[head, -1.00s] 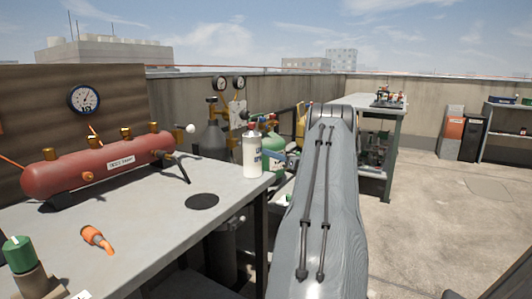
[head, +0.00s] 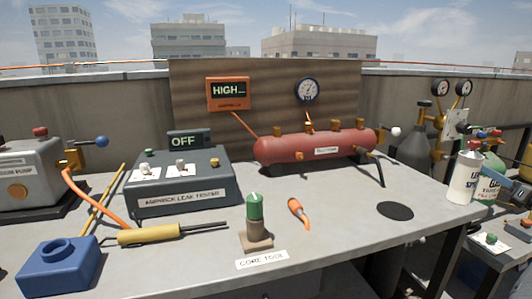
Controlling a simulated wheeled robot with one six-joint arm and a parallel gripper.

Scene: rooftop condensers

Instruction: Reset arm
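My gripper and arm are not in view in the head view. The grey bench (head: 340,240) fills the lower picture. A white spray bottle (head: 467,180) stands upright at the bench's right end, beside a flat black disc (head: 395,211). A red horizontal cylinder (head: 315,146) with brass fittings lies at the back. An orange-tipped piece (head: 298,213) lies in the middle. A green-capped tool (head: 255,212) stands upright in a tan holder behind a "CORE TOOL" label (head: 262,260).
The grey leak tester (head: 185,183) with an "OFF" display stands left of centre. A yellow-handled probe (head: 150,234), a blue block (head: 60,264) and a pump (head: 28,172) are at the left. Gas bottles (head: 412,148) stand beyond the bench at right. The front right bench top is clear.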

